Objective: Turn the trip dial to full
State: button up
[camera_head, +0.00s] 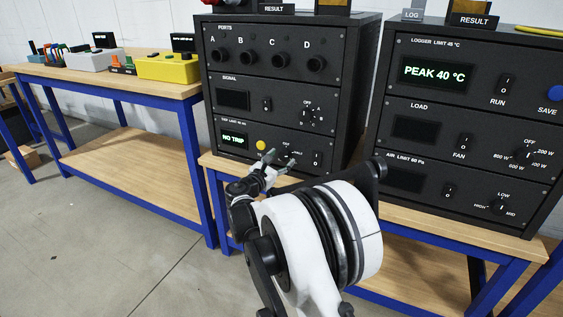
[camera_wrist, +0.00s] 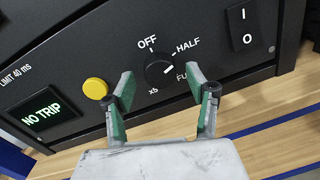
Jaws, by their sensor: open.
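The trip dial (camera_wrist: 159,71) is a small round black knob on the lower panel, with OFF, HALF, FULL and x5 marked around it. A pale line on the knob seems to slant toward HALF, but it is too small to be sure. My gripper (camera_wrist: 161,84) is open, with one green-padded finger on each side of the dial; contact cannot be told. In the head view my gripper (camera_head: 281,162) is at the trip panel and partly covers the dial. The trip display (camera_wrist: 48,108) reads NO TRIP.
A yellow button (camera_wrist: 95,88) is just left of the left finger. A rocker switch (camera_wrist: 242,28) is to the upper right. The wooden bench edge (camera_wrist: 262,108) runs below the panel. A second rack (camera_head: 466,130) stands at right in the head view.

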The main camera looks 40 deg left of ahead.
jog(key=shift+w, duration=0.4)
jog(key=shift+c, duration=0.2)
jog(key=c, duration=1.1)
jog(key=shift+m, duration=0.3)
jog(key=m+p, duration=0.1)
jog(key=m, duration=0.5)
jog(key=shift+r, duration=0.1)
jog(key=m+g, duration=0.1)
jog(key=m, duration=0.5)
jog(key=shift+m+p, duration=0.3)
jog(key=shift+p, duration=0.1)
